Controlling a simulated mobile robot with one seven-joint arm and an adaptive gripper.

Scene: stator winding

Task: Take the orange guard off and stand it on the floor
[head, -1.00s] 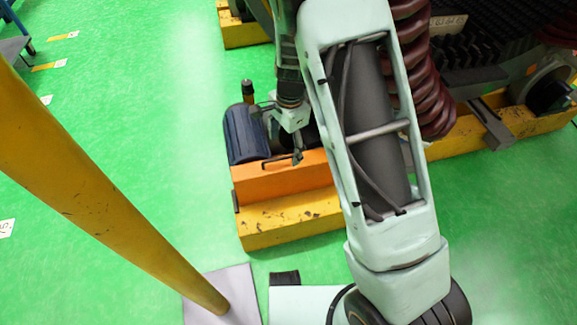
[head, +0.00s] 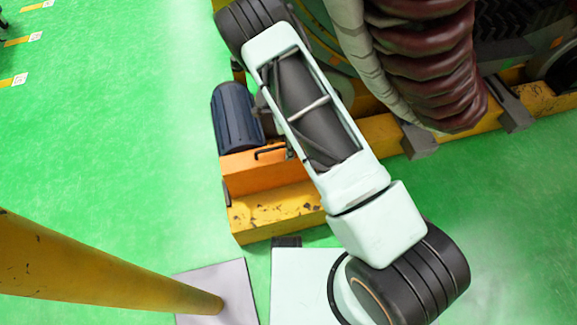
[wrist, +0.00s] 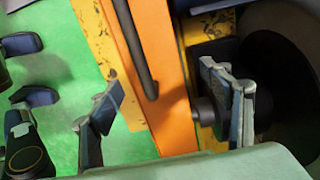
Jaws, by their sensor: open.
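The orange guard (head: 262,175) sits on the near end of the yellow base (head: 270,212), beside the blue motor (head: 237,117). A dark bar handle (head: 270,153) is on its top. In the wrist view the guard (wrist: 170,60) is a long orange strip with the black handle (wrist: 136,50) running along it. My gripper (wrist: 161,82) is open, with one finger on each side of the strip; the handle lies between them, towards the left finger. Nothing is held. I cannot tell whether the fingers touch the guard. In the head view my arm hides the gripper and the guard's right part.
A yellow post (head: 100,262) rises from a grey plate (head: 235,290) at the lower left. Large machinery with dark red coils (head: 425,60) fills the upper right. In the wrist view a dark round part (wrist: 275,75) is beside the right finger. Green floor (head: 110,130) is clear on the left.

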